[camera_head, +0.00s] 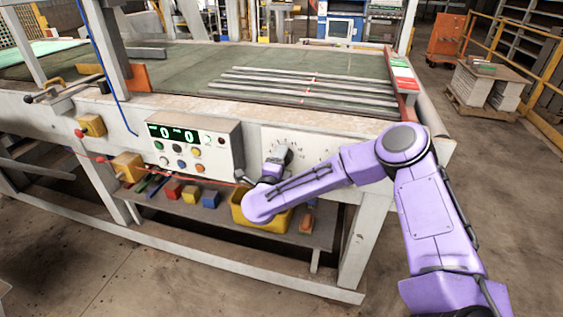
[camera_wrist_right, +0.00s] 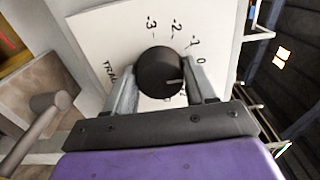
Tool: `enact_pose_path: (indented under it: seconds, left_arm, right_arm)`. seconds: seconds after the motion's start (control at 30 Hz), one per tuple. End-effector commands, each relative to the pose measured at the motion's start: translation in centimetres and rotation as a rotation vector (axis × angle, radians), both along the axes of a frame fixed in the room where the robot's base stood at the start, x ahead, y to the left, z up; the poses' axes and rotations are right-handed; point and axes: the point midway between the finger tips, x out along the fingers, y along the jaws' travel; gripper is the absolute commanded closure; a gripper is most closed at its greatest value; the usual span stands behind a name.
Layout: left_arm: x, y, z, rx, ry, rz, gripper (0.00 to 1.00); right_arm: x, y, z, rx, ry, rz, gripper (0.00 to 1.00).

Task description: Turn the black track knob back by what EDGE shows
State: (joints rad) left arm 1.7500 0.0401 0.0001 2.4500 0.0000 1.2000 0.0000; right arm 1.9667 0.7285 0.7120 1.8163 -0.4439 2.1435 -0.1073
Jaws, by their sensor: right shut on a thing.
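The black track knob (camera_wrist_right: 158,70) sits on a white dial plate (camera_wrist_right: 105,35) in the right wrist view. My right gripper (camera_wrist_right: 163,85) is shut on it, one finger on each side. The knob's pale mark points right, a little below the 0; handwritten 1, 2 and 3 run up and around the top. The right finger hides part of the scale. In the head view my right gripper (camera_head: 276,158) covers most of the knob at the dial plate (camera_head: 312,142). The display box (camera_head: 193,150) shows two green zeros; their small labels are too small to read. My left gripper is not in view.
The green-topped machine table (camera_head: 200,62) carries several long metal bars (camera_head: 305,88). Below the dial, a shelf (camera_head: 230,228) holds a yellow bin (camera_head: 240,208) and coloured blocks (camera_head: 190,194). Open floor (camera_head: 495,180) lies to the right.

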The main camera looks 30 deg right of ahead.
Motion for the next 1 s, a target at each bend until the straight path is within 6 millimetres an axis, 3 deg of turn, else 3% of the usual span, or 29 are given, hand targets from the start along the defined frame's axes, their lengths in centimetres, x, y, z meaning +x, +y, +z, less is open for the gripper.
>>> enact_pose_path:
  seconds: [0.17, 0.2, 0.23, 0.27, 0.57, 1.0]
  left_arm:
    - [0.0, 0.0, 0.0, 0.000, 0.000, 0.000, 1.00]
    - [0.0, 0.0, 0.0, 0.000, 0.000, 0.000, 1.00]
    - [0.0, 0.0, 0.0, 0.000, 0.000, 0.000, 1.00]
    - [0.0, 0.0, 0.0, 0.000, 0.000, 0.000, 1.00]
    - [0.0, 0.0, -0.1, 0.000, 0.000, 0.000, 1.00]
    - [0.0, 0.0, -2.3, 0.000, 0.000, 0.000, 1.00]
  right_arm:
    - [-0.1, 0.1, -0.2, 0.000, 0.006, 0.001, 0.75]
    - [-0.1, 0.1, -0.2, 0.000, 0.006, 0.001, 0.32]
    - [-0.1, 0.1, -0.2, 0.000, 0.006, 0.001, 0.22]
    - [-0.1, 0.1, -0.2, 0.000, 0.006, 0.001, 0.19]
    - [-0.2, 0.3, -0.1, 0.000, 0.003, 0.002, 0.19]
    - [-5.9, 7.1, -0.2, -0.003, 0.003, 0.006, 0.19]
